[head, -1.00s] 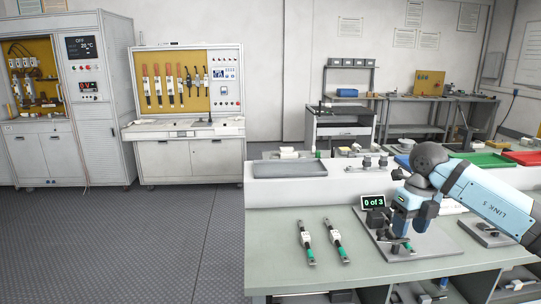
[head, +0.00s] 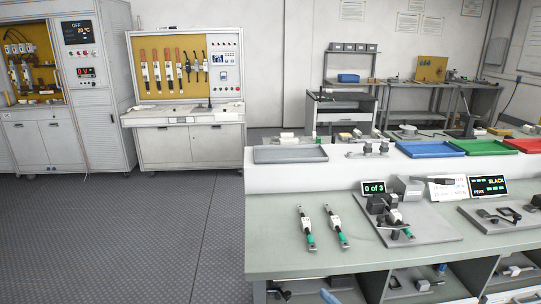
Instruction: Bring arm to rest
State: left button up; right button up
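Neither of my grippers shows in the head view, and the arm seen earlier over the bench is out of sight. Two white fuses with green ends, a left one (head: 307,227) and a right one (head: 336,226), lie side by side on the workbench (head: 275,250). To their right, a test fixture (head: 378,204) stands on a grey plate (head: 440,232). A similar part with a green section (head: 394,216) sits in the fixture. A small display (head: 373,188) behind it reads "0 of 3".
A grey tray (head: 290,155), blue tray (head: 430,150), green tray (head: 488,147) and red tray (head: 525,145) line the raised back shelf. A second display (head: 488,186) reads "SLACK". A small blue piece (head: 329,297) shows at the bottom edge. The bench's front left is clear.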

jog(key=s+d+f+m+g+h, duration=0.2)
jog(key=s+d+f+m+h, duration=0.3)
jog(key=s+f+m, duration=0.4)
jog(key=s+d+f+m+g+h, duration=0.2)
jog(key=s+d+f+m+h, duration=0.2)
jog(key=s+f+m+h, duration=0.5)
pick_arm(q)
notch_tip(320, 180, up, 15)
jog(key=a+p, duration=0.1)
jog(key=p, duration=1.8)
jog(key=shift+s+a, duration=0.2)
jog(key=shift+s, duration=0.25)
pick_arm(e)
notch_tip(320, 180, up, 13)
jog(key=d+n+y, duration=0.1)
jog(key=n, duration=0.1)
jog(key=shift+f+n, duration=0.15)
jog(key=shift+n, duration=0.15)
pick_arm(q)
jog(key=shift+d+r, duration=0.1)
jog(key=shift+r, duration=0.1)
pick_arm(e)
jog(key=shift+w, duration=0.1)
